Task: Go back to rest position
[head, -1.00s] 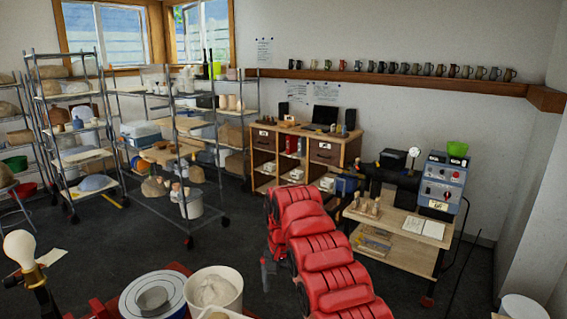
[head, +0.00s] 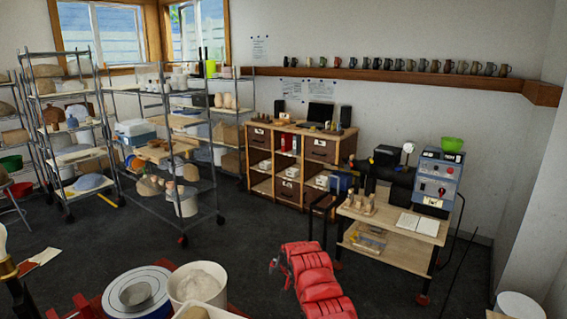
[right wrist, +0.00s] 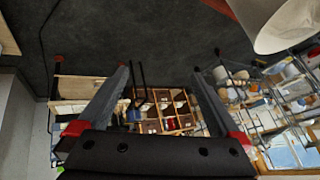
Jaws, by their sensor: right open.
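My right arm (head: 312,275) is red and comes up from the bottom centre of the head view. Its gripper (head: 274,265) shows only as a small part at the arm's far left side. In the right wrist view, the right gripper's two dark fingers (right wrist: 160,70) are spread apart with red pieces at their bases. Nothing is between them. My left gripper is not in view.
A white bucket (head: 198,286) and a round grey-and-white disc (head: 137,293) stand at the bottom. A wooden cart (head: 385,228) with a black handle stands to the right. Metal shelves (head: 180,150) and a wooden cabinet (head: 300,165) line the back. Dark floor (head: 240,240) between them is clear.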

